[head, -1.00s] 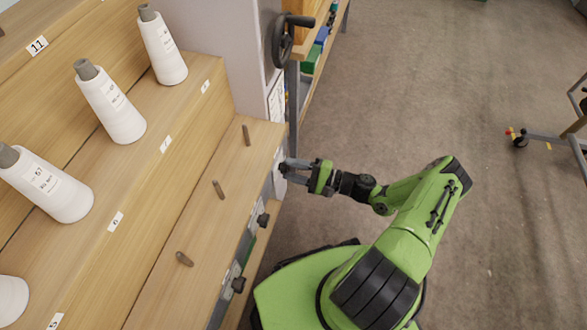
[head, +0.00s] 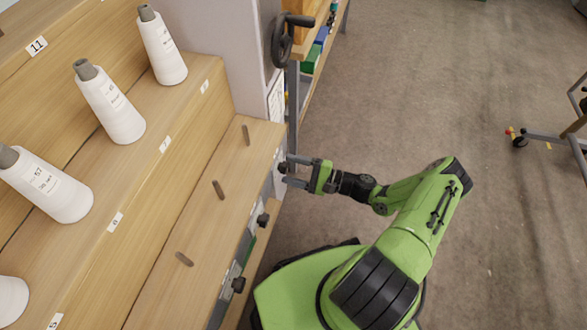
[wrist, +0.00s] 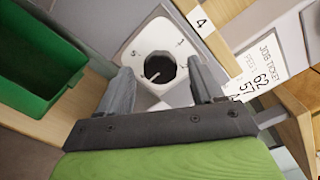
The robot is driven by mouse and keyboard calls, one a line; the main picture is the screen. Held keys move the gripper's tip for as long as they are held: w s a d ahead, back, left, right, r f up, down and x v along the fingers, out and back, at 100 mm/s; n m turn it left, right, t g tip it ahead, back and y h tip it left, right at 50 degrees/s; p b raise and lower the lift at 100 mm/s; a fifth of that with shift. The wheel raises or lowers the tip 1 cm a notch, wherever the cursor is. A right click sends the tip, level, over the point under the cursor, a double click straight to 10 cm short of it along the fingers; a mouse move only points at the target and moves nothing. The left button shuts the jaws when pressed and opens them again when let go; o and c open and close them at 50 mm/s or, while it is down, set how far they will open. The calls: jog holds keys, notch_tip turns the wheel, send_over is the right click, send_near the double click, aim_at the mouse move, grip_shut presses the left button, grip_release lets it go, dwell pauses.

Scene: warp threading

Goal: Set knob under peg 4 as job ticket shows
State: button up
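The black round knob (wrist: 160,68) sits on a white dial plate (wrist: 140,42) below the label 4 (wrist: 201,22) in the wrist view. A pale mark on the knob points to the lower left of the picture. A 5 is legible left of the knob; other dial marks are unclear. My gripper (wrist: 162,92) is open, with one finger on each side of the knob; contact cannot be told. In the head view my gripper (head: 291,172) is at the far end of the shelf front. The job ticket (wrist: 262,62) reads 62 and 57, partly cut off.
Wooden pegs (head: 246,135) (head: 218,190) (head: 184,259) stand on the lowest shelf, with white yarn cones (head: 110,105) above. Other knobs (head: 263,220) (head: 238,285) line the front. A green bin (wrist: 38,62) lies left of the dial. Open floor (head: 440,90) is to the right.

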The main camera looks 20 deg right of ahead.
dwell(0.3)
jog(key=p+v, duration=0.1)
jog(key=v, duration=1.4)
jog(key=shift+s+d, duration=0.25)
jog(key=shift+d, duration=0.05)
jog(key=a+r+n+g+h, duration=0.4)
jog(key=r+n+g+h, duration=0.1)
jog(key=r, duration=0.5)
jog(key=a+r+n+g+h, duration=0.4)
jog(key=r+n+g+h, duration=0.15)
jog(key=r, duration=0.55)
jog(key=s+a+r+n+t+h, duration=0.2)
jog(key=s+a+r+t, duration=0.1)
jog(key=s+r, duration=0.3)
jog(key=s+a+r+n+t+h, duration=0.2)
jog(key=s+a+r+t, duration=0.1)
jog(key=s+r, duration=0.4)
notch_tip(320, 180, up, 16)
jog(key=p, duration=1.7)
jog(key=shift+d, duration=0.25)
